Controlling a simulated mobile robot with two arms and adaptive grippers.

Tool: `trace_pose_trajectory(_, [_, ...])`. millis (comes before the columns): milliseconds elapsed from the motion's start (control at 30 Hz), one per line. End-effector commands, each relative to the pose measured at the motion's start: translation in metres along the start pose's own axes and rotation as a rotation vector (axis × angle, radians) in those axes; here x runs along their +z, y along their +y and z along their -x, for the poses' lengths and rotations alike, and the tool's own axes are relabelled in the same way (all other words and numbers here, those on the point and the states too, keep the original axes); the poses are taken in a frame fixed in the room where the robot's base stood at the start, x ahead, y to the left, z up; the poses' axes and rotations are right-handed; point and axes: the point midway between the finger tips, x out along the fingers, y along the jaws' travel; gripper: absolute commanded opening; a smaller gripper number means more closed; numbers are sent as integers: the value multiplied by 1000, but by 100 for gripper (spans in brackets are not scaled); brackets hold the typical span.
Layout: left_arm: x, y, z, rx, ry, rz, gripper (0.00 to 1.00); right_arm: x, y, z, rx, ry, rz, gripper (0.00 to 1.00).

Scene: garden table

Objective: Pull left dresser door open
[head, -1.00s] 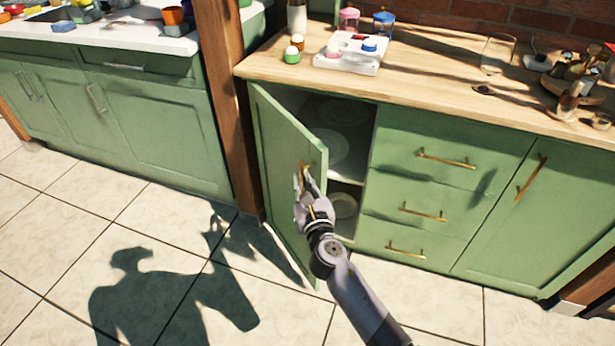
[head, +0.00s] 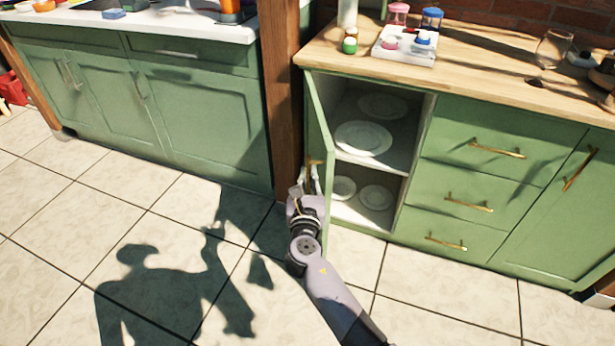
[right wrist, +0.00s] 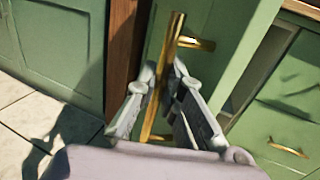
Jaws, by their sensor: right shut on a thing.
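The green dresser's left door (head: 318,125) stands wide open, seen nearly edge-on in the head view. Its brass handle (right wrist: 163,80) runs between the fingers of my right gripper (right wrist: 158,85) in the right wrist view. My right gripper (head: 308,182) is shut on that handle, at the door's outer face. The open compartment shows a shelf with white plates (head: 363,138) on it and more plates (head: 376,197) below. My left gripper is not in view.
A wooden post (head: 281,90) stands just left of the open door. Drawers with brass handles (head: 497,149) are right of the compartment. A white tray (head: 405,55) with small jars sits on the wooden top. The tiled floor (head: 440,300) in front is clear.

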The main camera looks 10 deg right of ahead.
Motion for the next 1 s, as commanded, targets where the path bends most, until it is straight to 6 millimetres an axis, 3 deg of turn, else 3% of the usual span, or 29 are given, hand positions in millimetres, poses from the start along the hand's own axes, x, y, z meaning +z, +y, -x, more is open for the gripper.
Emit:
trace_pose_trajectory(200, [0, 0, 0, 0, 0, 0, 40, 5, -2, -3, -3, -9, -1, 0])
trace_pose_trajectory(233, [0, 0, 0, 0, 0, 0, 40, 5, -2, -3, -3, -9, -1, 11])
trace_pose_trajectory(333, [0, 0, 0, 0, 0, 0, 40, 5, -2, -3, -2, -8, -1, 17])
trace_pose_trajectory(667, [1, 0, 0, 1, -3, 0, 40, 2, -1, 1, 0, -4, -1, 18])
trace_pose_trajectory(867, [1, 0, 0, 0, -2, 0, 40, 1, 0, 27, 2, -2, -2, 18])
trace_pose_trajectory(1000, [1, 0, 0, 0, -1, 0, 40, 1, -1, 58, 1, -2, 0, 18])
